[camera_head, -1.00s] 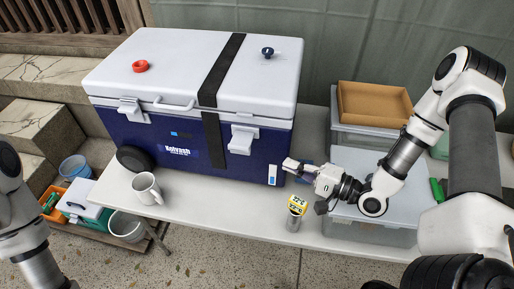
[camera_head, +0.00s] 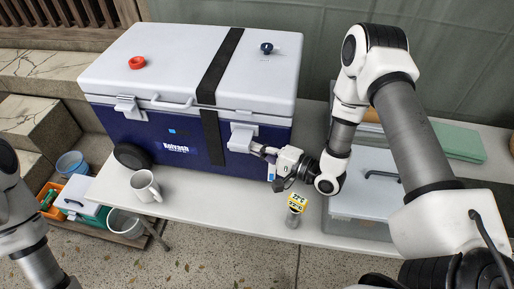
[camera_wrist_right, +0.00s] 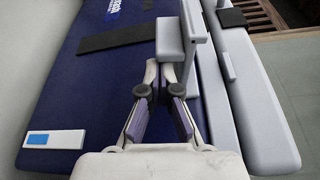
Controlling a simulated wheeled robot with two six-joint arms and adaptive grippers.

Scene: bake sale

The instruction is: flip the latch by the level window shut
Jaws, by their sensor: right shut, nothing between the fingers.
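A blue cooler (camera_head: 190,148) with a white lid (camera_head: 185,60) stands on the table. The white latch near the level window (camera_head: 242,137) is at the right of its front, its flap sticking out; it also shows in the right wrist view (camera_wrist_right: 171,40). The level window, a white and blue strip (camera_wrist_right: 55,139), is on the front nearer the right corner, partly covered by my gripper in the head view (camera_head: 271,172). My right gripper (camera_head: 257,149) is shut and empty, its fingertips (camera_wrist_right: 160,70) at the latch's lower edge; touching or just apart, I cannot tell. My left gripper is out of view.
A second latch (camera_head: 130,108) is on the cooler's left. A white mug (camera_head: 145,186) and a can with a yellow label (camera_head: 296,208) stand along the table's front. A grey lidded bin (camera_head: 355,208) is at right, under my right arm.

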